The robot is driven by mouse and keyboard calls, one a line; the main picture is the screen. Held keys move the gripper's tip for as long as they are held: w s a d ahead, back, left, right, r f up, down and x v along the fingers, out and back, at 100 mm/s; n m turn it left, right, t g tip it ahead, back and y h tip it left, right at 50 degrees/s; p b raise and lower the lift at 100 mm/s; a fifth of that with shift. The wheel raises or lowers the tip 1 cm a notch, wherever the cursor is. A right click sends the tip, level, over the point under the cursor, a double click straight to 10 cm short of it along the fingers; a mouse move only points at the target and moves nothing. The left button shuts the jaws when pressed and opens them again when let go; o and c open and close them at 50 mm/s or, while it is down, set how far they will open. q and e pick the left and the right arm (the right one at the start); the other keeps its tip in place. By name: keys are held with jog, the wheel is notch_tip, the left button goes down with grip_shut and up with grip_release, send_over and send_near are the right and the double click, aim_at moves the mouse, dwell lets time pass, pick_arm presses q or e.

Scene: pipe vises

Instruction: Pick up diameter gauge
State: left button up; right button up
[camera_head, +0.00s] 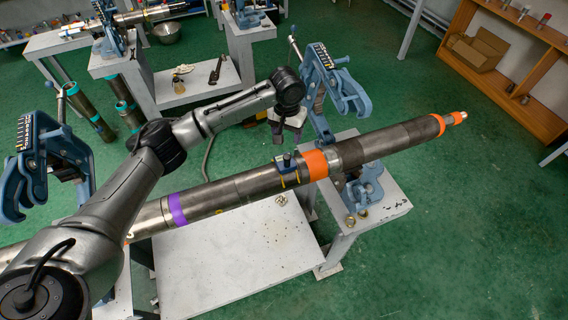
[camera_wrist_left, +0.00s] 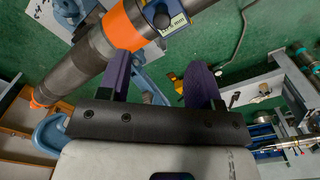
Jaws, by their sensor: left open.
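The diameter gauge seems to be the small blue device with a dark knob (camera_head: 286,162) resting on the long dark pipe (camera_head: 240,187), just left of the orange band. In the left wrist view the blue gauge (camera_wrist_left: 172,20), with a lettered label and black knob, shows at the top, beyond the fingertips. My left gripper (camera_head: 285,128) is behind the pipe, near the gauge and apart from it. Its two purple fingers (camera_wrist_left: 160,82) are spread with nothing between them. My right gripper is in neither view.
A blue pipe vise (camera_head: 330,85) stands open beside the pipe at the right, on a white stand (camera_head: 375,215). Another blue vise (camera_head: 45,165) is at the left. A white low table (camera_head: 230,255) lies below the pipe. Green floor is free at the right.

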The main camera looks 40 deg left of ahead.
pick_arm(q)
send_over(287, 156)
jog(key=f, duration=0.5)
jog(key=shift+s+d+f, duration=0.2)
jog(key=shift+s+f, duration=0.05)
jog(key=shift+f, duration=0.15)
jog(key=shift+w+a+f, duration=0.1)
jog(key=shift+w+f, duration=0.05)
jog(key=shift+f, duration=1.5)
jog(key=shift+w+a+f, duration=0.1)
jog(key=shift+w+f, duration=0.05)
jog(key=shift+f, duration=1.45)
jog(key=shift+c, duration=0.3)
grip_shut()
jog(key=shift+r, duration=0.1)
